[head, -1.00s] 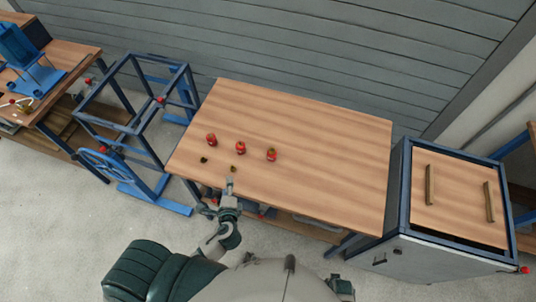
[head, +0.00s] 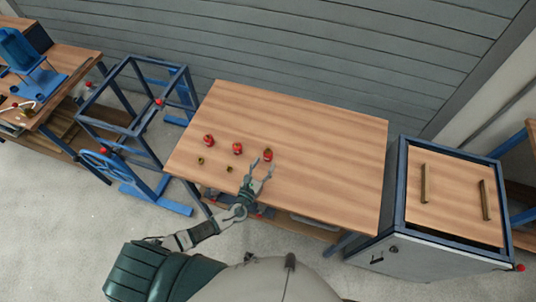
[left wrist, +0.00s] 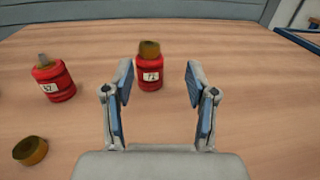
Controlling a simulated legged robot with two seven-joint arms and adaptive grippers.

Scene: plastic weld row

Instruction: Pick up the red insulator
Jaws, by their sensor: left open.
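Three red insulators stand in a row on the wooden table. In the head view they are the left one (head: 208,141), the middle one (head: 237,149) and the right one (head: 267,155). My left gripper (head: 262,172) is open and empty, just in front of the right insulator. In the left wrist view the gripper (left wrist: 160,88) has its fingers spread, with one red insulator (left wrist: 150,74) showing ahead between them. That one has a brass-coloured top and a white label. Another insulator (left wrist: 54,82) stands to its left. My right gripper is not in view.
Two small brass pieces (head: 200,161) (head: 229,169) lie on the table (head: 320,140) near its front edge; one shows in the left wrist view (left wrist: 30,151). The table's right half is clear. A blue frame (head: 140,110) stands left, a cabinet (head: 450,200) right.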

